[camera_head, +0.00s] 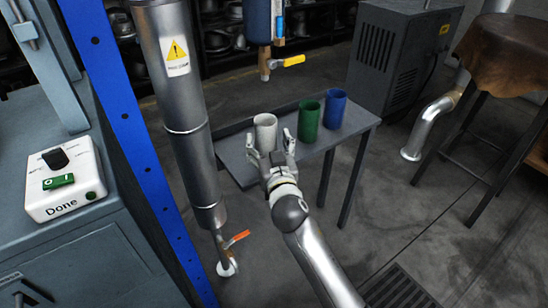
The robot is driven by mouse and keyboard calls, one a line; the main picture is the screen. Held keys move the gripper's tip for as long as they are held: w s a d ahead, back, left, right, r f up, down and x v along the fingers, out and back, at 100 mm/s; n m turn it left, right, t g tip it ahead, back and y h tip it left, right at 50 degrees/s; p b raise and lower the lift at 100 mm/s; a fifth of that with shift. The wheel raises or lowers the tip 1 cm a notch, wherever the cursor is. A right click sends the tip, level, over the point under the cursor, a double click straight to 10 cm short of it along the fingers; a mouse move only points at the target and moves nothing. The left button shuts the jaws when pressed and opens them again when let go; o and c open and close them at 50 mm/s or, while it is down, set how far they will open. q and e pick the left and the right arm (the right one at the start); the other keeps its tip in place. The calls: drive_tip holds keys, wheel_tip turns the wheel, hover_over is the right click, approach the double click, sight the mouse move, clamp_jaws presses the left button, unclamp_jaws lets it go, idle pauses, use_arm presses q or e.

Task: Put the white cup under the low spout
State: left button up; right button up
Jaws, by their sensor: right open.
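The white cup (265,130) stands upright on the small grey table, at the left of the cup row. My right gripper (269,147) is open at the cup's near side, with one finger to its left and one to its right. I cannot tell whether the fingers touch it. A low spout (227,267) with an orange-red handle (237,239) hangs under the silver cylinder, left of the table. A higher spout (265,70) with a yellow handle hangs under a blue tank (263,22) behind the table. My left gripper is not in view.
A green cup (308,122) and a blue cup (332,108) stand on the grey table (238,160), right of the white cup. The silver cylinder (180,110) and a blue post (124,115) stand at the left. Floor shows between the low spout and my right arm.

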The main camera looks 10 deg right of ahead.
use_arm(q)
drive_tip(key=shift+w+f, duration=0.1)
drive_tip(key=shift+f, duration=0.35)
use_arm(e)
drive_tip(key=s, duration=0.7)
drive_tip(key=shift+s+a, duration=0.2)
drive_tip(key=shift+s, duration=0.15)
drive_tip(key=shift+d, duration=0.1)
